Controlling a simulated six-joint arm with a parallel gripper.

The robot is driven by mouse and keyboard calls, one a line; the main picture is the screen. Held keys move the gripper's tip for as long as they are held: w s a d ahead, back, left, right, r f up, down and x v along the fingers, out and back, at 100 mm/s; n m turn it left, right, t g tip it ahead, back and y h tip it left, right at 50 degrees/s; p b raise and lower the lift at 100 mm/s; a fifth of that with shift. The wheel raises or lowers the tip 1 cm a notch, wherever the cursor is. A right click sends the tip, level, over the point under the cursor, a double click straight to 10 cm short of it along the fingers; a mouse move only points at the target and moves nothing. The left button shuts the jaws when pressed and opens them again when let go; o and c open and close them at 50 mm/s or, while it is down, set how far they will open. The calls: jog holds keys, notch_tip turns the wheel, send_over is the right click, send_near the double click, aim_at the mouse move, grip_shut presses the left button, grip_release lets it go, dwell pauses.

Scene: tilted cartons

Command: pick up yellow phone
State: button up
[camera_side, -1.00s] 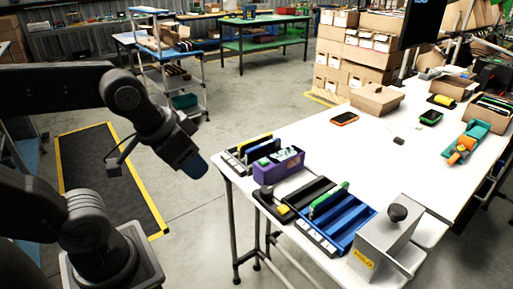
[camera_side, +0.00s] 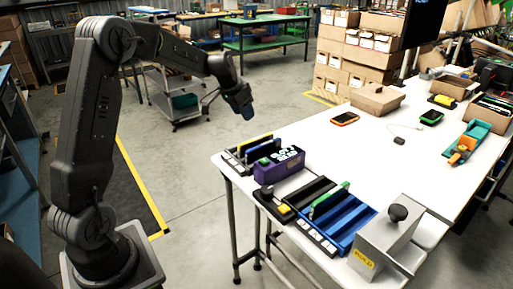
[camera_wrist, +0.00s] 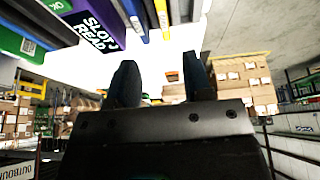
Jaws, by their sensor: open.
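A thin yellow slab, which looks like the yellow phone (camera_side: 256,141), stands on edge in a slotted rack (camera_side: 233,163) at the table's left corner. In the wrist view a yellow edge (camera_wrist: 162,14) shows at the top, beyond my fingers. My gripper (camera_side: 246,112) hangs above and behind that rack in the side view, apart from everything. In the wrist view my gripper (camera_wrist: 160,78) has its two dark fingers spread, with nothing between them.
A purple box (camera_side: 279,166) with a lit text display stands beside the rack. A blue slotted tray (camera_side: 350,228) holds a green slab (camera_side: 328,201). A grey box with a black knob (camera_side: 388,240) stands at the front. An orange-edged phone (camera_side: 345,118) lies flat further back. The table's middle is mostly clear.

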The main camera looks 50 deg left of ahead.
aim_at(256, 138)
jog(key=x, duration=1.4)
jog(key=shift+a+f, duration=0.15)
jog(key=shift+c, duration=0.4)
grip_shut()
